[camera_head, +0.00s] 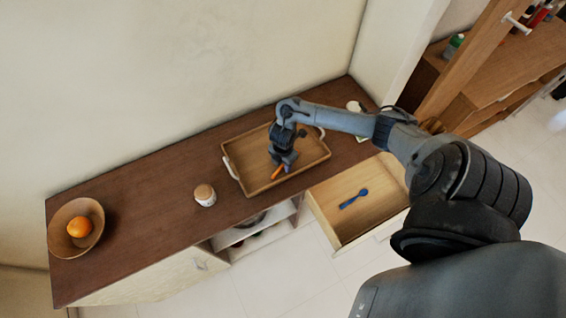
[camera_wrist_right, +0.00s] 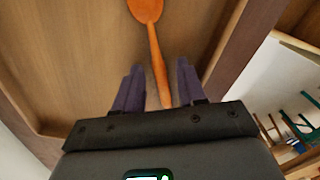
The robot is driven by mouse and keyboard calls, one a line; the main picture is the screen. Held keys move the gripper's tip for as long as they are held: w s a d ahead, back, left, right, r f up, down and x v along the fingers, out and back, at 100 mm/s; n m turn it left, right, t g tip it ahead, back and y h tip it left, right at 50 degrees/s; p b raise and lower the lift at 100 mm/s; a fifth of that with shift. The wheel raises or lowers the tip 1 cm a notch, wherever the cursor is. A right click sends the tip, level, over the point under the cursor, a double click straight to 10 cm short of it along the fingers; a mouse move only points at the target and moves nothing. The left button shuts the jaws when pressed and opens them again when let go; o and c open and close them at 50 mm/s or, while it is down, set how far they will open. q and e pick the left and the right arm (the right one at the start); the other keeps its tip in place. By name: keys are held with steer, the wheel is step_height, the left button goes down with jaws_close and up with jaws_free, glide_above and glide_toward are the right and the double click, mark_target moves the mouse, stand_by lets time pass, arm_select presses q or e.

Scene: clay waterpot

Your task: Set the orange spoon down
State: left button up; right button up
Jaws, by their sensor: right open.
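The orange spoon (camera_head: 278,172) lies in the wooden tray (camera_head: 249,154) on the dark wooden cabinet top. My right gripper (camera_head: 286,163) is over the tray at the spoon and hides part of it. In the right wrist view the fingers (camera_wrist_right: 158,68) are open, one on each side of the spoon's handle (camera_wrist_right: 157,62), with gaps to both sides. The spoon's bowl points away from the gripper there, over the tray's floor (camera_wrist_right: 70,60). My left gripper is in neither view.
An open drawer (camera_head: 328,205) holds a blue spoon (camera_head: 353,199) in front of the tray. A lidded jar (camera_head: 205,195) stands left of the tray. A wooden bowl (camera_head: 63,243) with an orange fruit (camera_head: 80,227) is at the far left. The cabinet top between them is clear.

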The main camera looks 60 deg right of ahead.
step_height(320, 180, up, 11)
steer(key=p, duration=0.4)
steer(key=w+a+r+m+t+y, duration=0.1)
steer(key=a+t, duration=0.2)
steer(key=a, duration=0.9)
steer(key=w+a+m+t+y, duration=0.1)
steer(key=a+m+t, duration=0.15)
steer(key=a, duration=0.95)
steer(key=s+d+r+m+g+h, duration=0.1)
steer(key=s+d+r+m+g, duration=0.1)
steer(key=s+r+m, duration=0.5)
steer(key=s+m, duration=0.3)
steer(key=s, duration=0.2)
steer(key=shift+d+h, duration=0.3)
steer(key=shift+h, duration=0.1)
